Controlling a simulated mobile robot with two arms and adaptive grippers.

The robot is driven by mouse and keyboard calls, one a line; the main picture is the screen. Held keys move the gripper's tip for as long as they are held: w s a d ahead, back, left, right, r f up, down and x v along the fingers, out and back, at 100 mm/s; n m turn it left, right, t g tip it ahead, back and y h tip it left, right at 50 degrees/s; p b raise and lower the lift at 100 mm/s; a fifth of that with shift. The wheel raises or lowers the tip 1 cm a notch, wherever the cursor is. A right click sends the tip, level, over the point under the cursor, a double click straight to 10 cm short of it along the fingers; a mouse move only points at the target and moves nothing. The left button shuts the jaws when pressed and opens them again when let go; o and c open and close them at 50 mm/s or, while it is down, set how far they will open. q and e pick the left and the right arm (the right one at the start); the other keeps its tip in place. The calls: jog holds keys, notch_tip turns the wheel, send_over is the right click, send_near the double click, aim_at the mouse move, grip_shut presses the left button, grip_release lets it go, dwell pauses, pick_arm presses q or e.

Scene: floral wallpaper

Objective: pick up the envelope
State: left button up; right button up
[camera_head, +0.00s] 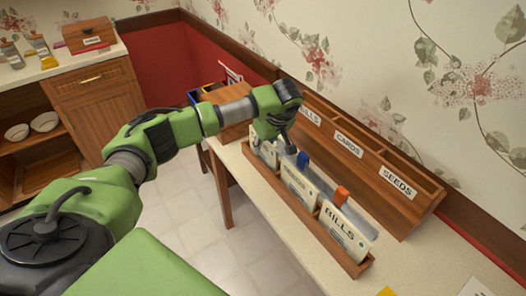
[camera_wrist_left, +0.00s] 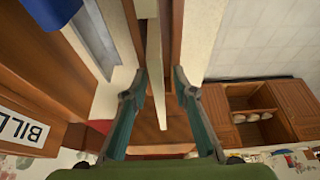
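White envelopes stand upright in a long wooden tray (camera_head: 318,232) on the table. The nearest envelope (camera_head: 342,232) is marked BILLS. A middle envelope (camera_head: 298,188) stands behind it, and a far envelope (camera_head: 265,156) is partly hidden by my left gripper (camera_head: 280,140). In the left wrist view, the left gripper (camera_wrist_left: 159,98) is open, with one finger on each side of a thin pale envelope edge (camera_wrist_left: 156,75). A gap shows between the envelope and both fingers. My right gripper is not in view.
A wooden sorter (camera_head: 375,165) with labels including CARDS and SEEDS stands behind the tray, against the wall. A wooden cabinet (camera_head: 95,105) is at left.

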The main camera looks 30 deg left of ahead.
pick_arm(q)
grip_shut()
